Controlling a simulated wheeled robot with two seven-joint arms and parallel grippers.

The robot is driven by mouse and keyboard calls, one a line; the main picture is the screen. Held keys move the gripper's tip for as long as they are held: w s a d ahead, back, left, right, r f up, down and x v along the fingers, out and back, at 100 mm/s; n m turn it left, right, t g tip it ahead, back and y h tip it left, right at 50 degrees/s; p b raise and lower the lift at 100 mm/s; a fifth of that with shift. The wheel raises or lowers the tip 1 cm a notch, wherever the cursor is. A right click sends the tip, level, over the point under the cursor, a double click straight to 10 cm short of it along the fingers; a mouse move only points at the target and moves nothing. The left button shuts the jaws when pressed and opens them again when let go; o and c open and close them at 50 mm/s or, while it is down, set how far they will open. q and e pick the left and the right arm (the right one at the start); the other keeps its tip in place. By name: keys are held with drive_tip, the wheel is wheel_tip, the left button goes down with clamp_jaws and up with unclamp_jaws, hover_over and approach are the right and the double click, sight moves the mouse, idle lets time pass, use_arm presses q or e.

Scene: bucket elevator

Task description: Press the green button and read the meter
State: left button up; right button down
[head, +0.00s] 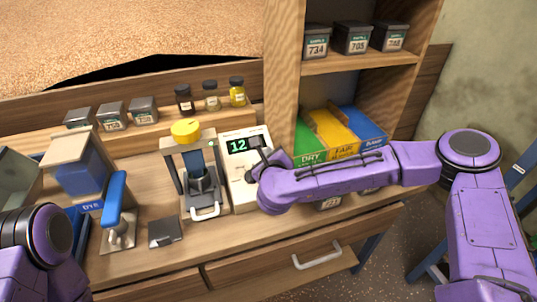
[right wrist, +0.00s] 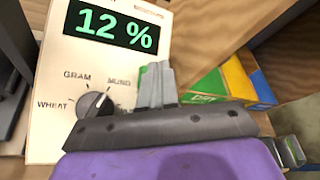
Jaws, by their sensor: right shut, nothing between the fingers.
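The meter (head: 239,188) is a cream box on the bench, and it also shows in the right wrist view (right wrist: 52,140). Its dark display (right wrist: 115,27) reads 12 % in green digits. Below it is a grey dial (right wrist: 95,106) with WHEAT, GRAM and MUNG labels; its white mark points up and right, toward MUNG. A sliver of the green button (right wrist: 143,70) shows beside the fingertips of my right gripper (right wrist: 156,72), which hide the rest. The right gripper is shut and empty, at the meter's face; whether it touches the button I cannot tell. My left gripper is out of view.
A grey device with a yellow knob (head: 186,128) stands left of the meter. A blue-handled tool (head: 115,200) and a dark flat block (head: 165,232) are farther left. Green, yellow and blue bins (head: 333,132) are behind my right arm. Small bottles (head: 211,96) line the ledge.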

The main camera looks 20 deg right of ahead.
drive_tip(key=shift+s+r, duration=0.15)
drive_tip(key=shift+r, duration=0.15)
drive_tip(key=r+p, duration=0.1)
drive_tip(key=s+r+p, duration=0.1)
drive_tip(key=r, duration=0.1)
drive_tip(key=s+r+p, duration=0.1)
drive_tip(key=shift+s+r, duration=0.15)
drive_tip(key=shift+r, duration=0.1)
idle(0.4)
idle(0.4)
